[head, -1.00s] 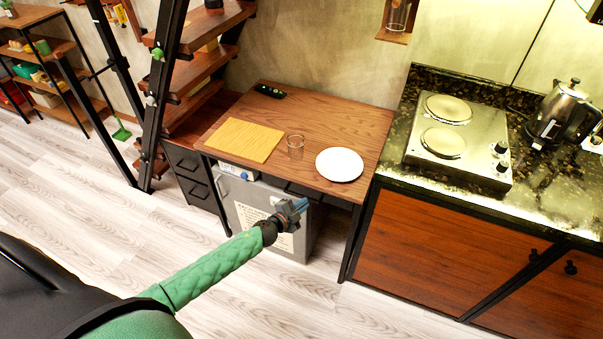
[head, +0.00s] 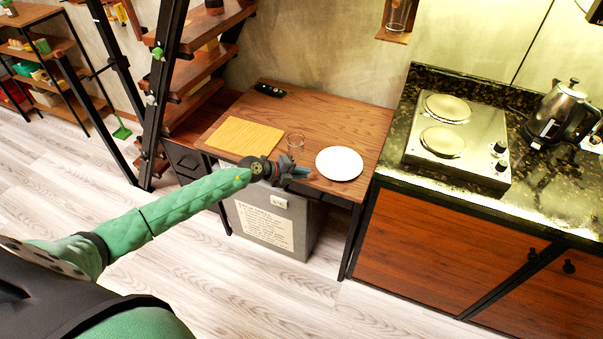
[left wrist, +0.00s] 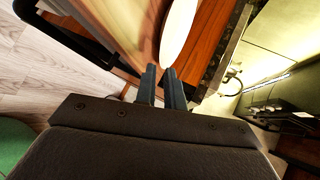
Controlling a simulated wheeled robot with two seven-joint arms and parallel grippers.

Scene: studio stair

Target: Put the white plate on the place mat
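The white plate (head: 339,163) lies flat on the right part of the wooden table (head: 330,115). The yellow place mat (head: 245,137) lies on the table's left part, bare. My left gripper (head: 306,172) is at the table's front edge, just left of the plate and apart from it. In the left wrist view, the two fingers of the gripper (left wrist: 161,74) show a narrow gap with nothing between them. The plate's edge (left wrist: 178,30) shows beyond the fingertips there. My right gripper is not in view.
A grey cabinet (head: 270,222) stands under the table. A counter with a hotplate (head: 455,140) is at right.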

